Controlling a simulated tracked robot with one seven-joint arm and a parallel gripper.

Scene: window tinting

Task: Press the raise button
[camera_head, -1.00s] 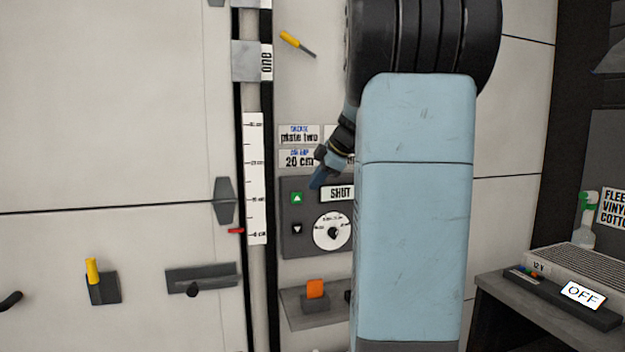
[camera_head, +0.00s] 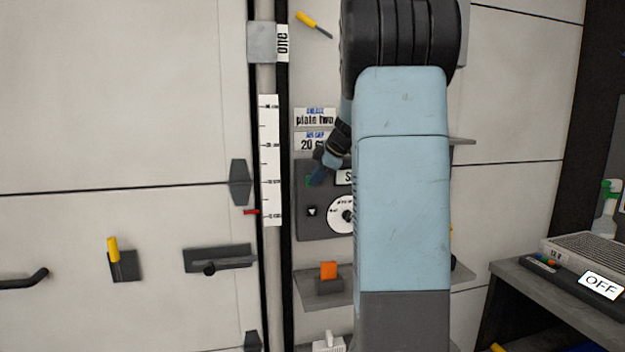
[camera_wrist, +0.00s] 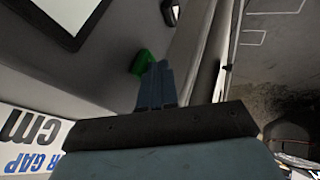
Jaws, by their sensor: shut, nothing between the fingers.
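The green raise button (camera_head: 309,181) is on the dark control panel (camera_head: 318,226), mostly hidden behind my gripper in the head view. My gripper (camera_head: 316,182) is shut and empty, its blue fingertips in front of the button. In the wrist view the green button (camera_wrist: 140,62) shows just past the tips of my gripper (camera_wrist: 157,66). The fingertips overlap the button's edge there; I cannot tell whether they touch it. The lower button with a down arrow (camera_head: 312,212) and a white dial (camera_head: 342,214) are below.
Labels "plate two" (camera_head: 315,118) and "20 cm" (camera_head: 312,141) are above the panel. A white ruler (camera_head: 270,160) with a red pointer (camera_head: 250,212) stands to the left. A small shelf with an orange block (camera_head: 328,270) is below. A bench with an "OFF" sign (camera_head: 600,285) is at right.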

